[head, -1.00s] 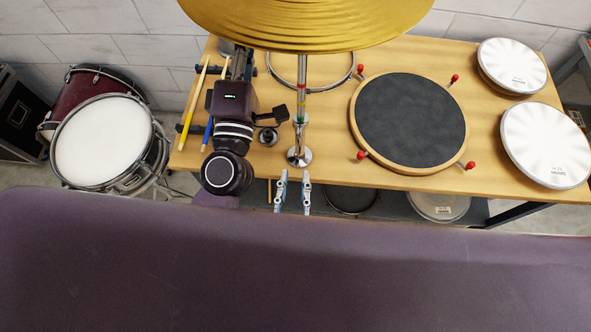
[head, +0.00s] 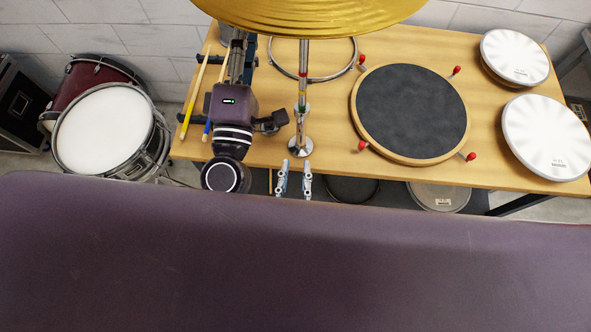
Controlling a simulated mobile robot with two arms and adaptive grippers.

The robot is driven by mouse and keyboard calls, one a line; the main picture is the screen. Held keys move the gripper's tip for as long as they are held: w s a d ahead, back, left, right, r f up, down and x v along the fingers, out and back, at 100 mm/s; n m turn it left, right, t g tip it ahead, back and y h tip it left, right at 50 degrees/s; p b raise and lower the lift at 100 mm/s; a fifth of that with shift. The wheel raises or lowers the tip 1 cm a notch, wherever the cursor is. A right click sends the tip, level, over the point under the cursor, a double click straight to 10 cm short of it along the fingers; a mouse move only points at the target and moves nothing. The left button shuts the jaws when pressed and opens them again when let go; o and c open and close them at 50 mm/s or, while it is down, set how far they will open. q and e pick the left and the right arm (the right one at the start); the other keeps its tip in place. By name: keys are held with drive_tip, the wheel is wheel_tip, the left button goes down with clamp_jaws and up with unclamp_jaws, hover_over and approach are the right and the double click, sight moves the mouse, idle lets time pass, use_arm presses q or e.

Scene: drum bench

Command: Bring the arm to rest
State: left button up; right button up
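Drumsticks (head: 194,100) lie left of my arm. A cymbal (head: 310,15) on a chrome stand (head: 301,125) rises to the right. A black practice pad (head: 410,112) and white pads (head: 547,137) fill the right side. A drum (head: 103,132) stands left of the bench.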

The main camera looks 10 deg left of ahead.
use_arm(q)
drive_tip(key=v, duration=0.9)
drive_tip(key=shift+s, duration=0.35)
